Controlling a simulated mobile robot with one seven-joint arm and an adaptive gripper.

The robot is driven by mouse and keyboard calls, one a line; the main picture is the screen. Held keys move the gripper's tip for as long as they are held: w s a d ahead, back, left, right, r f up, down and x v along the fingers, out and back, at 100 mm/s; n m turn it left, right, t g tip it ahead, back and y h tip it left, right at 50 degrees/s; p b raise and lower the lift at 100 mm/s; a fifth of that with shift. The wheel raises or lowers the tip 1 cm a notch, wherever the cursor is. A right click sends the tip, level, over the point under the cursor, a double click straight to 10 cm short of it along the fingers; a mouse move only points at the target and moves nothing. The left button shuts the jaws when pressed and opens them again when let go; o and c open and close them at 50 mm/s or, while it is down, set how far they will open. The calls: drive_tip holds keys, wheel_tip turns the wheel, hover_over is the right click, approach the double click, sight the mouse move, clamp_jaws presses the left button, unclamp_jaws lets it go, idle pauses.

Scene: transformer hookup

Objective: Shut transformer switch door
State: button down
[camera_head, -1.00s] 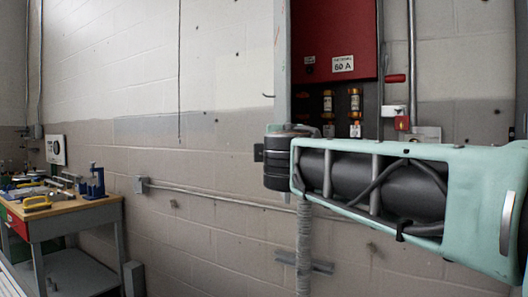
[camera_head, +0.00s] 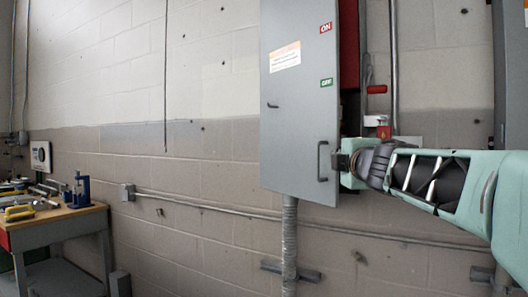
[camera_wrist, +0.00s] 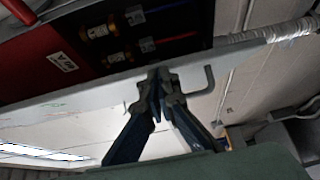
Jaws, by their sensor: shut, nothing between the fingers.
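The switch door (camera_head: 290,100) is a grey panel with ON and OFF labels and a warning sticker. It stands partly open, its outer face toward me in the head view. Its handle (camera_head: 322,160) is low near the right edge. My gripper (camera_head: 340,161) is at that edge, beside the handle, with the fingers mostly hidden. In the wrist view my gripper (camera_wrist: 157,82) is shut and empty, its tips at the edge of the door (camera_wrist: 95,95); touching or just apart I cannot tell. The handle (camera_wrist: 203,82) is just right of the fingers.
The switch box's red inner panel (camera_head: 349,45) shows past the door edge. In the wrist view, fuses (camera_wrist: 98,31) sit inside the box. A red lever (camera_head: 376,89) and conduit are to the right. A workbench with tools (camera_head: 60,215) stands far left.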

drive_tip(key=w+d+p, duration=0.5)
drive_tip(key=w+d, duration=0.3)
drive_tip(key=d, duration=0.2)
drive_tip(key=shift+d, duration=0.4)
drive_tip(key=shift+a, duration=0.1)
